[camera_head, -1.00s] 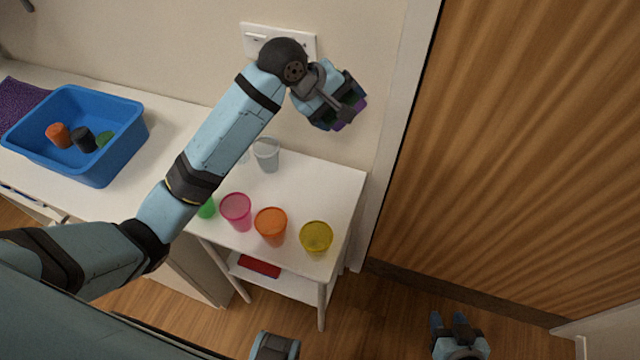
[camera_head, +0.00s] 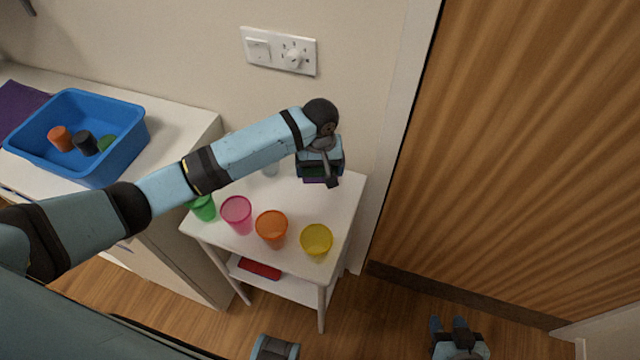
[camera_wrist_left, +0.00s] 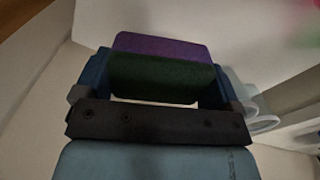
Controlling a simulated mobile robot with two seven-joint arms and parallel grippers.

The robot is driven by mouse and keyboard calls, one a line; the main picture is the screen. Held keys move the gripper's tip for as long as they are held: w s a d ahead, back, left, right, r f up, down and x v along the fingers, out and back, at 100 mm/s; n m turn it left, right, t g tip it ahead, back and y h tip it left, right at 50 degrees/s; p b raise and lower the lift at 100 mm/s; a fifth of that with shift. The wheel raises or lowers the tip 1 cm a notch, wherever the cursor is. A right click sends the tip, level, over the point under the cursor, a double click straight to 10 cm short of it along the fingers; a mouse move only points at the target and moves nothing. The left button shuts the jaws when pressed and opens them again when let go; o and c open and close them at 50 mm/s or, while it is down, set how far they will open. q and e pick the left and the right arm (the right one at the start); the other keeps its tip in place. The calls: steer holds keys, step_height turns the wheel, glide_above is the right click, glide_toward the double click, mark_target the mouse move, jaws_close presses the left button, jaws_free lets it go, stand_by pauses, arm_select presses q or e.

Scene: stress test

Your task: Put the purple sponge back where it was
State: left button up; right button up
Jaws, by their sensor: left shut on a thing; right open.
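The purple sponge (camera_wrist_left: 165,47) has a dark green side (camera_wrist_left: 155,78) and sits between the fingers of my left gripper in the left wrist view. In the head view my left gripper (camera_head: 320,172) is shut on it over the back right part of the small white table (camera_head: 345,195). Only a thin purple strip of the sponge (camera_head: 316,180) shows below the gripper there. I cannot tell whether the sponge touches the tabletop. My right gripper (camera_head: 449,324) is open and empty, low over the floor at the bottom right.
Green (camera_head: 203,208), pink (camera_head: 236,212), orange (camera_head: 271,228) and yellow (camera_head: 316,241) cups line the table's front. A clear cup (camera_head: 270,170) stands behind, partly hidden by my arm. A blue bin (camera_head: 110,165) is on the left counter. A wall socket (camera_head: 279,51) is above.

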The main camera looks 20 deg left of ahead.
mark_target(320, 190)
arm_select(q)
step_height(320, 190, down, 7)
steer(key=shift+r, duration=0.1)
stand_by(0.3)
steer(key=o, duration=0.6)
steer(key=shift+c, duration=0.2)
step_height(320, 190, up, 12)
steer(key=shift+r, duration=0.1)
stand_by(0.4)
